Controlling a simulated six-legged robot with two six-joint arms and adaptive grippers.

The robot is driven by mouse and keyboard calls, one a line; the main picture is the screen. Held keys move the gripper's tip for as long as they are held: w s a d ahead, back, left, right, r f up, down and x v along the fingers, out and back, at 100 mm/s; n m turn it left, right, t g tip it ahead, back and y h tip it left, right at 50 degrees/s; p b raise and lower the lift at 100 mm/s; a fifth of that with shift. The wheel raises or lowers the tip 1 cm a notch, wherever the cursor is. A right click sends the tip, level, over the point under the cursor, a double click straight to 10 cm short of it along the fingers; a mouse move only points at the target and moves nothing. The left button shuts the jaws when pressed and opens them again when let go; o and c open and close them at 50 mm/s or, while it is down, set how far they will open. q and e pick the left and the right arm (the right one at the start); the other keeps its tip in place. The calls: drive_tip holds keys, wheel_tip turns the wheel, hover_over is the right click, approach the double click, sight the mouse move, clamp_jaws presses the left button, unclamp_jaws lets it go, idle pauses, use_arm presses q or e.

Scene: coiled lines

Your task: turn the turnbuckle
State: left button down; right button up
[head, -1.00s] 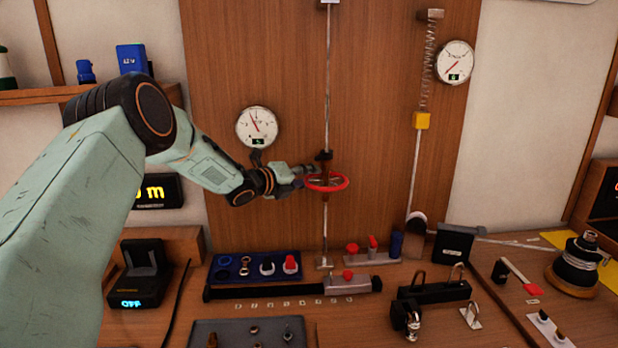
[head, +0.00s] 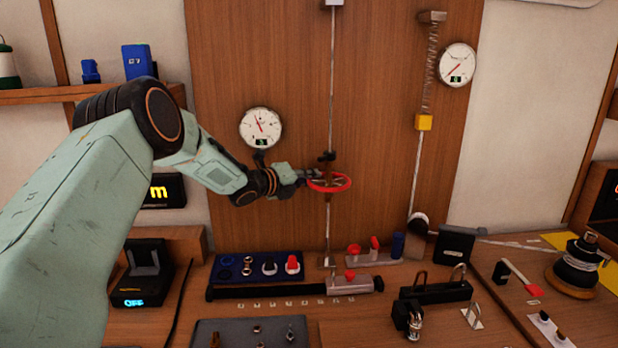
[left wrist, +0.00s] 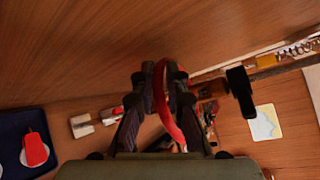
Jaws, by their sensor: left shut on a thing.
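The turnbuckle has a red handwheel (head: 343,184) and sits on a thin vertical rod (head: 331,80) in front of the wooden panel. My left gripper (head: 312,178) is shut on the left part of the red wheel's rim. In the left wrist view the red rim (left wrist: 170,115) runs between the two dark fingers of my left gripper (left wrist: 165,85). The fingers hide part of the rim. A round white dial (head: 261,128) hangs on the panel to the left of the wheel. My right gripper is not in view.
A second dial (head: 457,65) and a spring with a yellow block (head: 424,122) are to the right. Below the wheel, the bench holds a blue tray (head: 215,291), a black bar clamp (head: 262,291) and a padlock rack (head: 437,294). The space around the wheel is clear.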

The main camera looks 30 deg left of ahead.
sight(311, 182)
use_arm(q)
drive_tip(key=shift+r, duration=0.25)
